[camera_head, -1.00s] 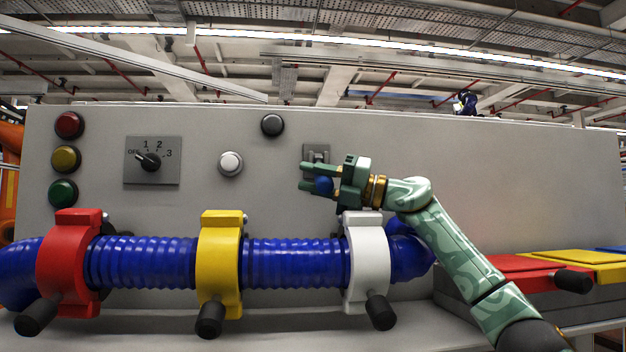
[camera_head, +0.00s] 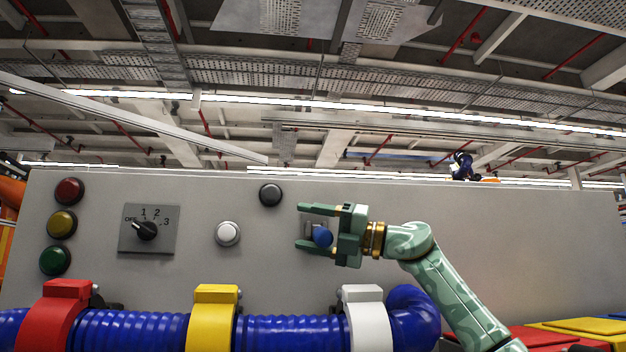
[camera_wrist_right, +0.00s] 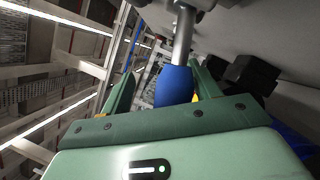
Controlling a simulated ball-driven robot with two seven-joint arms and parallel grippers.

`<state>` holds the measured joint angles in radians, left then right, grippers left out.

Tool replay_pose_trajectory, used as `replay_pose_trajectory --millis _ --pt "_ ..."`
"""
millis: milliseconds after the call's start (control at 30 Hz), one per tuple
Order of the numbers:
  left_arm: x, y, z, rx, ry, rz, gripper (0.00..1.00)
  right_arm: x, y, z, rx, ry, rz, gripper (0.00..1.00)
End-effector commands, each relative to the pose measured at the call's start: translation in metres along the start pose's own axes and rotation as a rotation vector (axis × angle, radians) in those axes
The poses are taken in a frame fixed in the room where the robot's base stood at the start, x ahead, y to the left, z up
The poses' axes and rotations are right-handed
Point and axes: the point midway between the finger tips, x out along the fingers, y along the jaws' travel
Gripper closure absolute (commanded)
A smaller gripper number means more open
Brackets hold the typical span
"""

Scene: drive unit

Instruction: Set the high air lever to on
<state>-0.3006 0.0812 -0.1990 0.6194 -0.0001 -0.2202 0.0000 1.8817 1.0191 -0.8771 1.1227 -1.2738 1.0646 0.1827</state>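The lever's blue knob (camera_head: 323,237) stands out from a small grey plate (camera_head: 308,228) on the panel; the plate is partly hidden by my fingers. My right gripper (camera_head: 315,227) is open, with one finger above the knob and one below it. In the right wrist view, the blue knob (camera_wrist_right: 174,84) on its metal rod lies between the spread fingers of my right gripper (camera_wrist_right: 160,90). It is closer to the right-hand finger; I cannot tell if they touch. My left gripper is not in view.
The grey panel (camera_head: 500,230) holds a rotary dial (camera_head: 146,229), several round buttons and a white button (camera_head: 228,233). Below runs a blue hose (camera_head: 135,332) with red, yellow and white clamps. The panel's right side is bare.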

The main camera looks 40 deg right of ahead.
Motion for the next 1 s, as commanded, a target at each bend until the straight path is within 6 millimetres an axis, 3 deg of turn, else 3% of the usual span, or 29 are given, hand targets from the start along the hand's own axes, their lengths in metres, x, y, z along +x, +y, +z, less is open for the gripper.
replay_pose_trajectory --millis 33,133,500,700,1000 --pt "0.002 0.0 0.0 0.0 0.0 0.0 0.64 -0.001 0.025 -0.001 -0.016 -0.005 0.021 0.49" --pt "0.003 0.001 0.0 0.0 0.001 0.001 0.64 0.0 0.055 -0.004 -0.015 -0.005 0.021 0.49" --pt "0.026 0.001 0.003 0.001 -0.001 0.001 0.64 -0.009 0.126 -0.048 -0.009 -0.004 0.015 0.49" --pt "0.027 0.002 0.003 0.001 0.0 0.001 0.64 -0.01 0.138 -0.053 -0.007 -0.005 0.013 0.49" --pt "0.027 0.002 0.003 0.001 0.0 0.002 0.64 -0.01 0.138 -0.054 -0.006 -0.005 0.012 0.49"
